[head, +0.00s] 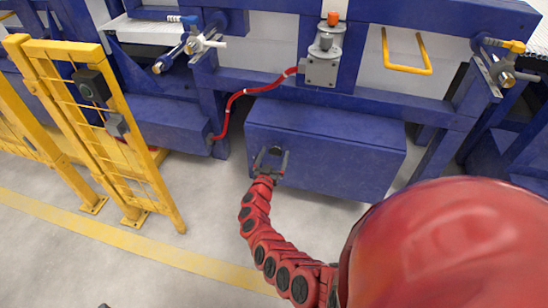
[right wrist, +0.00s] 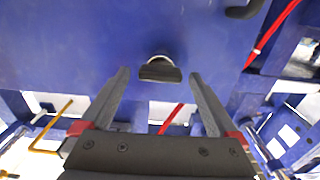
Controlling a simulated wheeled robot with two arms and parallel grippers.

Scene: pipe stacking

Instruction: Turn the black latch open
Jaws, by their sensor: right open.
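The black latch (head: 277,149) sits on the front face of the blue box (head: 345,150), left of the face's middle. My right gripper (head: 271,157) is at the latch in the head view, its two fingers spread. In the right wrist view the latch (right wrist: 160,70) shows as a short black handle on a round pale base, its bar lying across the picture. It is ahead of and between the tips of my open right gripper (right wrist: 159,73), with visible gaps on both sides. I cannot see contact. My left gripper is not in view.
A second black handle (right wrist: 243,10) shows at the top of the right wrist view. A red hose (head: 235,98) runs left of the box to a grey valve unit (head: 322,68). Yellow fencing (head: 95,130) stands at left. The floor (head: 205,215) in front is clear.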

